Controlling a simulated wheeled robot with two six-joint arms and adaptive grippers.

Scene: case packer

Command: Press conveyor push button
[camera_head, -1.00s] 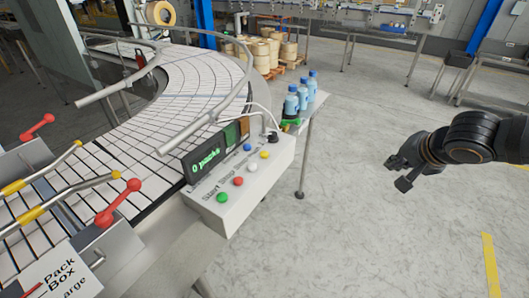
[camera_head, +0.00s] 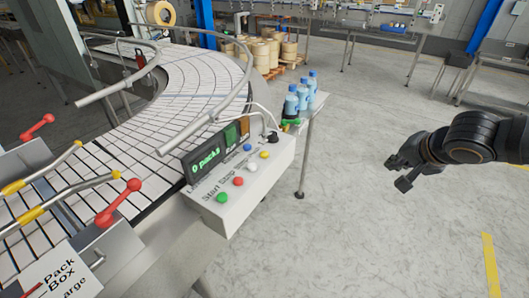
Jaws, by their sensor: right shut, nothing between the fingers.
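A white control box (camera_head: 228,208) stands beside the curved conveyor (camera_head: 128,124). On its sloped top are a green button (camera_head: 222,197), a red button (camera_head: 238,181), a white button (camera_head: 252,168), a yellow button (camera_head: 264,155), a blue button (camera_head: 248,147) and a black knob (camera_head: 273,137). A display (camera_head: 207,162) behind them reads "0 packs" in green. My right gripper (camera_head: 397,174) is shut and empty, in the air over the floor, well to the right of the control box and touching nothing. My left gripper is not in view.
Several blue bottles (camera_head: 302,92) stand on a small shelf behind the control box. Metal guide rails (camera_head: 205,120) curve over the conveyor. Red-handled levers (camera_head: 118,203) are at the lower left. The floor between the box and my right gripper is clear.

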